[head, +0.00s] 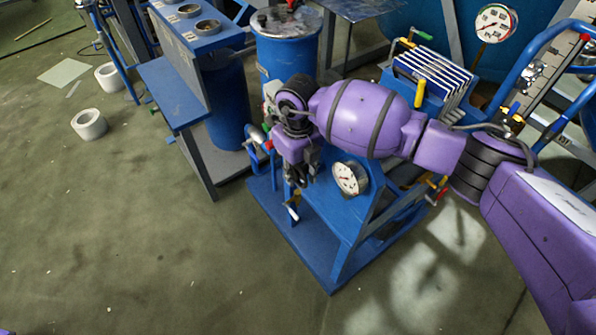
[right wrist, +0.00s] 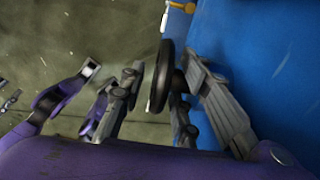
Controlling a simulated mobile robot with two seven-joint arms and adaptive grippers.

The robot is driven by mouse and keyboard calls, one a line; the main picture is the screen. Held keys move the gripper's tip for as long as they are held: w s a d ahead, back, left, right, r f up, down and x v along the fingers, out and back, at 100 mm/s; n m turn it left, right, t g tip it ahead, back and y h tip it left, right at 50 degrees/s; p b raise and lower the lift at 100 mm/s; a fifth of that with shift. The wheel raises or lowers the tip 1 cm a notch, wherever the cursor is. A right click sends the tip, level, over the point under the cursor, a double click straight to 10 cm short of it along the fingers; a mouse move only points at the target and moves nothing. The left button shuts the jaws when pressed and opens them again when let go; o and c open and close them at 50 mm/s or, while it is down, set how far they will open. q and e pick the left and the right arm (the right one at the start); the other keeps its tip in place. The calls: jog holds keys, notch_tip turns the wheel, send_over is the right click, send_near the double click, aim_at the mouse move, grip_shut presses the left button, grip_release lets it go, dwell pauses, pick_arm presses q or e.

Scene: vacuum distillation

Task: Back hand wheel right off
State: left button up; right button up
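My right gripper (head: 296,186) points down at the left side of the blue rig (head: 312,248), left of the round gauge (head: 350,178). In the right wrist view the gripper's fingers (right wrist: 166,98) are apart. A dark round disc with a pale edge (right wrist: 161,76) stands edge-on between them, beside the blue panel (right wrist: 260,50). It may be the back hand wheel; I cannot tell surely, nor whether a finger touches it. In the head view the gripper and arm hide that spot. My left gripper is not in view.
A small yellow-tipped fitting (right wrist: 181,6) sticks out beyond the disc. A blue bench (head: 185,90) stands left of the rig and a blue drum (head: 285,45) behind it. The floor in front is clear.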

jog(key=shift+c, duration=0.2)
grip_shut()
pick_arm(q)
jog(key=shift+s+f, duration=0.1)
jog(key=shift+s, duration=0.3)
pick_arm(e)
jog(key=shift+a, duration=0.1)
jog(key=shift+w+f+g+h+b, duration=0.1)
jog(key=shift+f+g+h+b, duration=0.1)
jog(key=shift+g+h+b, duration=0.6)
jog(key=shift+r+g, duration=0.15)
jog(key=shift+g, duration=0.15)
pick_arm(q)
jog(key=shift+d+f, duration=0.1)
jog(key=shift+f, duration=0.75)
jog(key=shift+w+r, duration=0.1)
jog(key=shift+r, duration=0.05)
